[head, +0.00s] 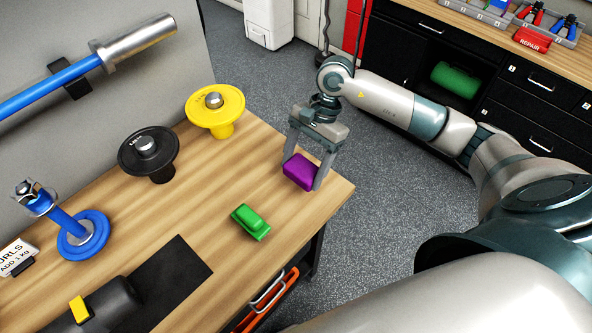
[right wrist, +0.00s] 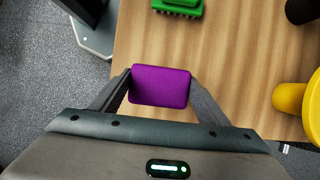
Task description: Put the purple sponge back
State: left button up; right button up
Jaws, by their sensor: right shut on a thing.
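The purple sponge (head: 300,171) is a small block at the far right corner of the wooden table (head: 228,169). My right gripper (head: 302,178) is shut on it, with one finger on each side. In the right wrist view the purple sponge (right wrist: 161,86) sits between the two fingertips of my right gripper (right wrist: 160,88), over the wood. I cannot tell whether the sponge touches the table or is held just above it. My left gripper is in neither view.
A green brush-like block (head: 250,222) lies near the table's front edge. Yellow (head: 215,108), black (head: 148,153) and blue (head: 84,236) weight holders stand along the back. A dark mat (head: 178,270) lies at the lower left. The table's right edge drops to grey floor (head: 370,190).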

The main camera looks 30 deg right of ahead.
aim_at(296, 178)
jog(key=shift+w+a+f, duration=0.55)
jog(key=shift+w+a, duration=0.1)
jog(key=shift+p, duration=0.35)
jog(key=shift+f, duration=0.3)
notch_tip(296, 178, down, 3)
jog(key=shift+r+p, duration=0.1)
jog(key=shift+p, duration=1.05)
jog(key=shift+f, duration=0.25)
jog(key=shift+f+b, duration=0.25)
jog(key=shift+b, duration=0.05)
